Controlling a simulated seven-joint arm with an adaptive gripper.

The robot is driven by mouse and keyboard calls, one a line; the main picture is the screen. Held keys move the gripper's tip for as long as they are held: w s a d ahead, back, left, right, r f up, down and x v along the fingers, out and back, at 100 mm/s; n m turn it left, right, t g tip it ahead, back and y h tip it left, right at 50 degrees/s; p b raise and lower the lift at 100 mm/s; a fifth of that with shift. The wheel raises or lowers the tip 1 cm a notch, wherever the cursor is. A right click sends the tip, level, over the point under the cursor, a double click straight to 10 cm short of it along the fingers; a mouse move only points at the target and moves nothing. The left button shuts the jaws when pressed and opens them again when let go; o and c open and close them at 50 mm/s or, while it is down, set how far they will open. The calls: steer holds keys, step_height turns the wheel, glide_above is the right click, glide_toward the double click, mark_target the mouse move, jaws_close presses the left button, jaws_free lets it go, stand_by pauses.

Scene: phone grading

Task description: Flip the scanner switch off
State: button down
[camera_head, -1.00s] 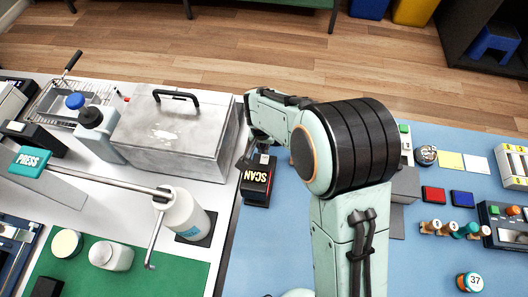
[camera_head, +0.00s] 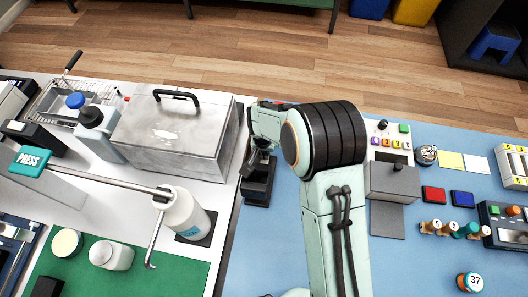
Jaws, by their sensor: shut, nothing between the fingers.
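The scanner switch (camera_head: 257,191) is a small black box at the left edge of the blue mat, right of the grey lidded metal box. Its front face now looks plain dark, with no lettering visible. My gripper (camera_head: 255,171) is shut and empty, pointing down at the rear part of the switch. Its fingertips overlap the switch in the picture; I cannot tell whether they touch it. My gripper and wrist hide the back of the switch.
The grey metal box (camera_head: 172,140) with a black handle stands close on the left. A white bottle (camera_head: 185,214) and the press lever (camera_head: 95,180) are nearer. Right of my arm are a grey device (camera_head: 393,181) and red and blue blocks (camera_head: 433,194).

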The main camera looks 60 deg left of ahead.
steer(key=shift+s+d+f, duration=0.1)
steer(key=shift+d, duration=0.05)
steer(key=shift+s+d, duration=0.55)
steer(key=shift+r, duration=0.2)
step_height(320, 180, up, 14)
steer(key=s+d, duration=0.1)
steer(key=shift+s+d, duration=0.15)
steer(key=shift+f, duration=0.1)
stand_by(0.5)
